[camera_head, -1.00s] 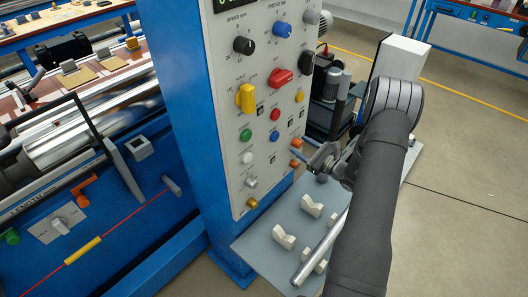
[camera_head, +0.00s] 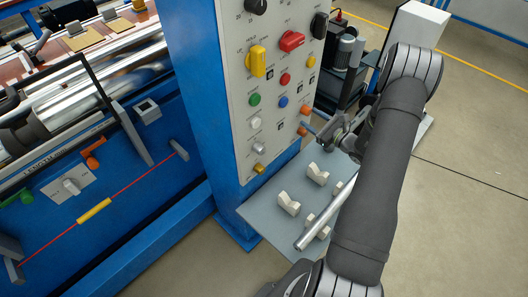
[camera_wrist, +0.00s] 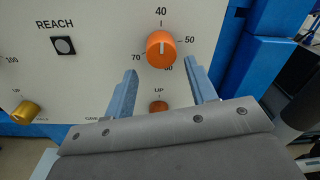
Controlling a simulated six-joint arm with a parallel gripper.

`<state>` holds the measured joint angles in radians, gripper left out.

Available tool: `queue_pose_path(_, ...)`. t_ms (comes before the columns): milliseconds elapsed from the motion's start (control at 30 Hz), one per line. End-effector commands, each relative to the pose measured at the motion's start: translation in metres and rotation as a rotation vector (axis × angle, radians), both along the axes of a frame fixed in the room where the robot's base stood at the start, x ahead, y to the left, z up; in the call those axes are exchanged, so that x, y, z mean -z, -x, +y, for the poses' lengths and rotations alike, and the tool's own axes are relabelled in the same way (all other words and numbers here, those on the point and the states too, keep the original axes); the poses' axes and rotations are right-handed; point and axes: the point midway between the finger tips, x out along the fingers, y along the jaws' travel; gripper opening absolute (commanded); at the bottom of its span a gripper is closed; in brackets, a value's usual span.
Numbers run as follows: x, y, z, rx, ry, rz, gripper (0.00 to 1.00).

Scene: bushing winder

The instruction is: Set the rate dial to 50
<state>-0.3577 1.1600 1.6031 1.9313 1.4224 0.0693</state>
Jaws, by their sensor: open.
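An orange dial (camera_wrist: 161,48) on the light panel stands in the wrist view, with printed numbers 40 above it, 50 to its right, 60 below and 70 to its left. Its name is not in view, and I cannot read its pointer surely. My gripper (camera_wrist: 163,82) is open, its two blue fingers below the dial on either side, nothing between them. In the head view my gripper (camera_head: 327,130) is beside the panel's right edge, close to the orange knobs (camera_head: 304,110).
A smaller orange knob (camera_wrist: 158,107) marked UP sits below the dial. A dark button (camera_wrist: 63,45) marked REACH and a yellow knob (camera_wrist: 26,112) are to the left. A grey shelf (camera_head: 262,204) with pale V-blocks (camera_head: 288,203) and a metal rod (camera_head: 312,232) lies below the gripper.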

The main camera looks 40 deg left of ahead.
Motion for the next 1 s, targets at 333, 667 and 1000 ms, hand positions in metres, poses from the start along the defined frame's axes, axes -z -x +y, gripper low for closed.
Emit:
queue_pose_path(333,0.018,0.143,-0.124,-0.022,0.052,0.619,0.52)
queue_pose_path(667,-0.018,0.230,-0.162,-0.056,-0.003,0.996,0.52)
queue_pose_path(1000,-0.019,0.233,-0.140,-0.061,-0.002,1.006,0.52)
